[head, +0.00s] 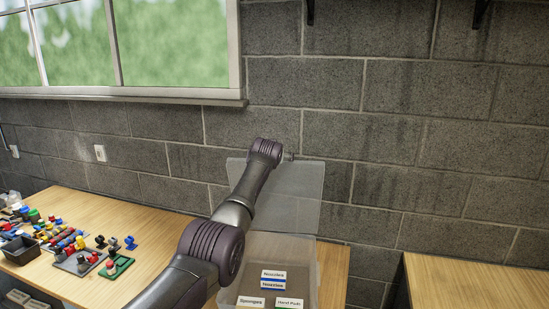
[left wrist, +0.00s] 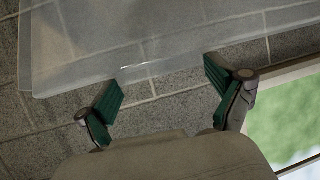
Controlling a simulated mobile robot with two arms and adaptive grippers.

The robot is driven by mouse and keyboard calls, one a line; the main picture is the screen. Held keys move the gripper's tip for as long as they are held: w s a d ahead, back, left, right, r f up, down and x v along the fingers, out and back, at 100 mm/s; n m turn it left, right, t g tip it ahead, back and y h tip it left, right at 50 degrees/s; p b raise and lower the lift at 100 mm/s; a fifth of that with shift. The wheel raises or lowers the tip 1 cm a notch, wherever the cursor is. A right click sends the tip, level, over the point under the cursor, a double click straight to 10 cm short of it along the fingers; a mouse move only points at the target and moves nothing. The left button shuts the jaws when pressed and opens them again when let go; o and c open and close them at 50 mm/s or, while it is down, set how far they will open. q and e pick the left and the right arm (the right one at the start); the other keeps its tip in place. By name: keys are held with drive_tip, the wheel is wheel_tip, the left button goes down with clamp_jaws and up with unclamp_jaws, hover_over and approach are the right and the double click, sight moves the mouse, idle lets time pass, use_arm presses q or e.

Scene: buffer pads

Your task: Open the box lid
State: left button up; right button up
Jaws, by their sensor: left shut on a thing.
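The translucent box lid (head: 297,195) stands raised, nearly upright, at the back of the clear box (head: 310,262). The box is open at the top and shows labelled contents inside. My left arm reaches across the lid's left part in the head view. The lid (left wrist: 130,30) fills the upper part of the left wrist view. In the head view the left fingers are mostly hidden behind the wrist. My right gripper is not in view.
A wooden table (head: 165,225) on the left holds several coloured small parts, a black bin (head: 20,250) and a green board (head: 117,268). Another wooden table (head: 470,285) is at the right. A block wall (head: 430,130) and window stand behind.

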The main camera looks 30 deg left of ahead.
use_arm(q)
drive_tip(key=o, duration=1.3)
drive_tip(key=shift+v, duration=6.05)
